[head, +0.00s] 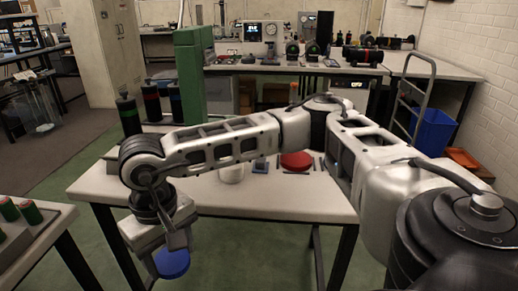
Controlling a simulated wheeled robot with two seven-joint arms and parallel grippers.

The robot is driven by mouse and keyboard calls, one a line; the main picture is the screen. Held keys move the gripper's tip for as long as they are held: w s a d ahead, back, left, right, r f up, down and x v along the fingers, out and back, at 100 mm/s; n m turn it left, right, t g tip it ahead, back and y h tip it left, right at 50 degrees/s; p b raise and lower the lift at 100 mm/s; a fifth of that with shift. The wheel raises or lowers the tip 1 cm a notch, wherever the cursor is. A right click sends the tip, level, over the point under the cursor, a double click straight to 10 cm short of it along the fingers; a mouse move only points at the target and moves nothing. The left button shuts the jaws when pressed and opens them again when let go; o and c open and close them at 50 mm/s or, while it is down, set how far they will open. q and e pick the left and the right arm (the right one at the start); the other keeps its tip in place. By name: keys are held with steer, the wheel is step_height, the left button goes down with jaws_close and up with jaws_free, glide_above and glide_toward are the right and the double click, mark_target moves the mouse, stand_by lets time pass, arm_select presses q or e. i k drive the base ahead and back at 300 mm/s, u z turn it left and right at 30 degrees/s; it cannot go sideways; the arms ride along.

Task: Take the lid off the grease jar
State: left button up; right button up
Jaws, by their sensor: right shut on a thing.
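My right gripper (170,246) is at the lower left of the head view, pointing down beyond the front edge of the white table (290,206). It is shut on a blue round lid (172,264), held above the green floor. A white jar (232,174), which looks like the grease jar, stands on the table behind my right arm. Its top is hidden by the arm, so I cannot tell whether it is open. My left gripper is not in view.
A red disc (296,161) and a small blue-grey block (261,165) are on the table. Dark cylinders with coloured bands (129,115) stand at its back left. Another bench (28,240) with green cylinders is at lower left. The table's front is mostly clear.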

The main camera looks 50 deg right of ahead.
mark_target(234, 174)
steer(key=u, duration=1.45)
steer(key=k, duration=0.1)
steer(key=z, duration=2.3)
steer(key=i, duration=1.35)
